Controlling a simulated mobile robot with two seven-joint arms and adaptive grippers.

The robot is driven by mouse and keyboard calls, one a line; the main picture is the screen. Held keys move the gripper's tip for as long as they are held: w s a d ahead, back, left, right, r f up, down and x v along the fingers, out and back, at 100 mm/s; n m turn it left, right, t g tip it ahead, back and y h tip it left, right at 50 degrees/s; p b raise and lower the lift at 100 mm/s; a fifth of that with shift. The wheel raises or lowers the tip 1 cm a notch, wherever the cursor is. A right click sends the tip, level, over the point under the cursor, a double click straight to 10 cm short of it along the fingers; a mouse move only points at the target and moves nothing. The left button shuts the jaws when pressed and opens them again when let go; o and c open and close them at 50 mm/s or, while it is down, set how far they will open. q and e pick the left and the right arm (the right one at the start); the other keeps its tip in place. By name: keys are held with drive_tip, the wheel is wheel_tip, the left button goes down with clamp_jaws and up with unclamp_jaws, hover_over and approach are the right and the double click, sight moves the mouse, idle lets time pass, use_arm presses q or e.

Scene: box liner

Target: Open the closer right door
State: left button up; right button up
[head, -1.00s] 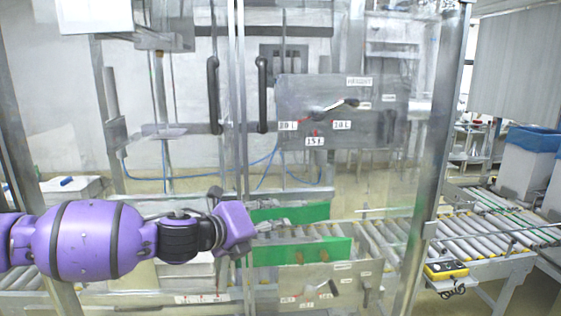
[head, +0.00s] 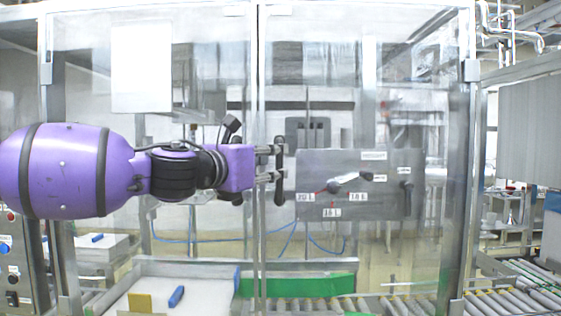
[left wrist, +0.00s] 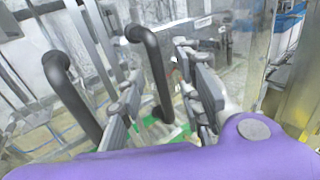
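The closer right door (head: 330,80) is a clear panel in a metal frame. It looks shut beside the left door (head: 200,90). Its black vertical bar handle (head: 279,188) stands just right of the middle posts and also shows in the left wrist view (left wrist: 157,75). My left gripper (head: 275,163) is at the handle's height, fingers pointing right. In the left wrist view the gripper (left wrist: 165,100) is open, with the handle between its spread fingers; I cannot tell whether they touch it. The left door's handle (left wrist: 70,90) is outside the fingers. My right gripper is not in view.
Behind the doors are a grey panel with a lever (head: 350,210), a green strip (head: 300,287) and a roller conveyor (head: 400,304). A white surface below holds a yellow block (head: 139,302) and a blue block (head: 176,296). Metal posts frame the enclosure.

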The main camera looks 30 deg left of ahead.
sight(277, 161)
use_arm(q)
drive_tip(key=shift+w+a+f, duration=0.15)
drive_tip(key=shift+w, duration=0.8)
drive_tip(key=shift+w+f+b, duration=0.2)
drive_tip(key=shift+w+b, duration=0.2)
drive_tip(key=shift+w, duration=0.55)
drive_tip(key=shift+w+r, duration=0.1)
drive_tip(key=shift+w, duration=0.3)
drive_tip(key=shift+r, duration=0.2)
drive_tip(key=shift+c, duration=0.4)
clamp_jaws()
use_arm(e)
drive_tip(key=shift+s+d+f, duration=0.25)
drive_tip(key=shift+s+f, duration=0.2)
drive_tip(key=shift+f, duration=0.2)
